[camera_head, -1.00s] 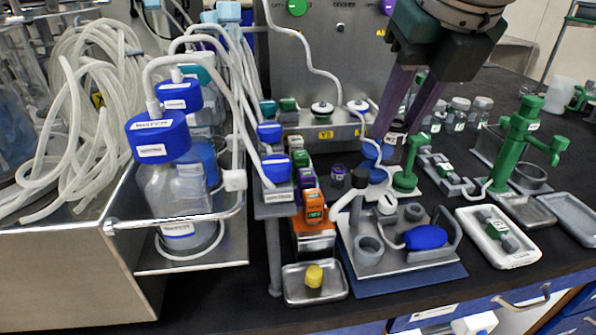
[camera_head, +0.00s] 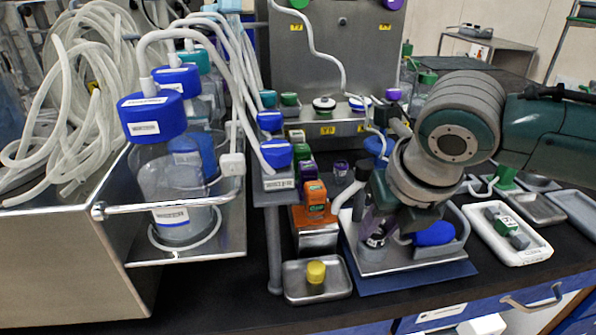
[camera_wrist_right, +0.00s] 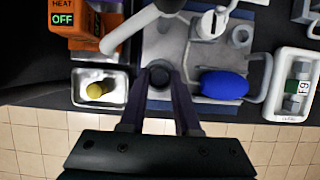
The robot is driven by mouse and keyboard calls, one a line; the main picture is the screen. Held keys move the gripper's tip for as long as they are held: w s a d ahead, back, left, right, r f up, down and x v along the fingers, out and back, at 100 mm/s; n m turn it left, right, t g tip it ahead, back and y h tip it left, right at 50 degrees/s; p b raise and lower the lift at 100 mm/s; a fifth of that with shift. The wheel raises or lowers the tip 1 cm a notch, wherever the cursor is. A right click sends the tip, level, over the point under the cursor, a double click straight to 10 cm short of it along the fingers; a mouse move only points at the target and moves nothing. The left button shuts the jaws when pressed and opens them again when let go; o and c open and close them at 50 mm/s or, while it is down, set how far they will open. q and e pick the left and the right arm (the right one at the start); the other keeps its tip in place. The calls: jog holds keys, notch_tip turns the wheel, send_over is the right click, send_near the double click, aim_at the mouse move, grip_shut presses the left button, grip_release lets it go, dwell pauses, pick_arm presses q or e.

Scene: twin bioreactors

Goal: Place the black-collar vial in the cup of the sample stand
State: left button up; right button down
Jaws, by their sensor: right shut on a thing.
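My right gripper (camera_head: 378,226) points down over the front left of the grey sample stand (camera_head: 392,263). Its fingers are shut on the black-collar vial (camera_head: 376,240), at the place of the stand's front cup. In the right wrist view the gripper (camera_wrist_right: 159,80) has the dark round vial top (camera_wrist_right: 158,75) between its fingertips. The cup is mostly hidden by the fingers and vial, so I cannot tell how deep the vial sits or whether it touches the bottom. My left gripper is not in view.
A blue bulb (camera_head: 434,234) lies on the stand right of the gripper. A metal tray with a yellow-capped piece (camera_head: 316,272) stands at left, by an orange heater (camera_head: 315,200). A white tray (camera_head: 508,234) stands at right. Tubing and bottles fill the left side.

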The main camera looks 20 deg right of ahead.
jog(key=c, duration=0.6)
grip_release()
jog(key=d+p+v, duration=0.1)
jog(key=p+v, duration=0.2)
jog(key=v, duration=0.8)
jog(key=s+a+f+m+y, duration=0.3)
jog(key=s+a+m, duration=0.55)
jog(key=m, duration=0.65)
jog(key=s+m, duration=0.2)
jog(key=m, duration=0.3)
jog(key=s+d+f+m+h, duration=0.1)
jog(key=s+m, duration=0.2)
jog(key=m, duration=0.3)
jog(key=s+d+m, duration=0.1)
jog(key=s+m, duration=0.1)
jog(key=m, duration=0.3)
jog(key=shift+s+d+f+g+h, duration=0.25)
jog(key=shift+s+f+g+h, duration=0.05)
jog(key=shift+f+g+h, duration=0.1)
